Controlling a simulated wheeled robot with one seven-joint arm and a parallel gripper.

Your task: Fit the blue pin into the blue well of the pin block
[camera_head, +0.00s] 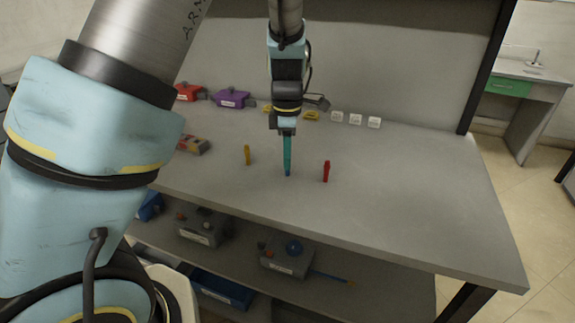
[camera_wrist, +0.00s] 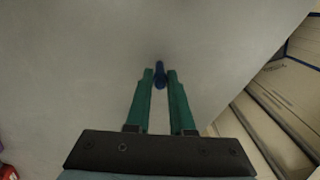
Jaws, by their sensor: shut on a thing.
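The blue pin (camera_head: 287,173) is between the tips of my gripper (camera_head: 287,166), low over the grey tabletop. In the wrist view the blue pin (camera_wrist: 160,75) shows between the two teal fingers, which are shut on it. Whether its lower end touches the table cannot be told. A small brown-grey block with red and yellow marks (camera_head: 194,145) lies at the left of the table, partly behind my arm. It may be the pin block, but no blue well can be made out on it.
A yellow pin (camera_head: 247,155) stands left of my gripper and a red pin (camera_head: 326,171) stands right. Red (camera_head: 188,92) and purple (camera_head: 233,98) items and white cubes (camera_head: 355,119) line the back. The table's right side is clear. Boxes (camera_head: 288,260) sit on the lower shelf.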

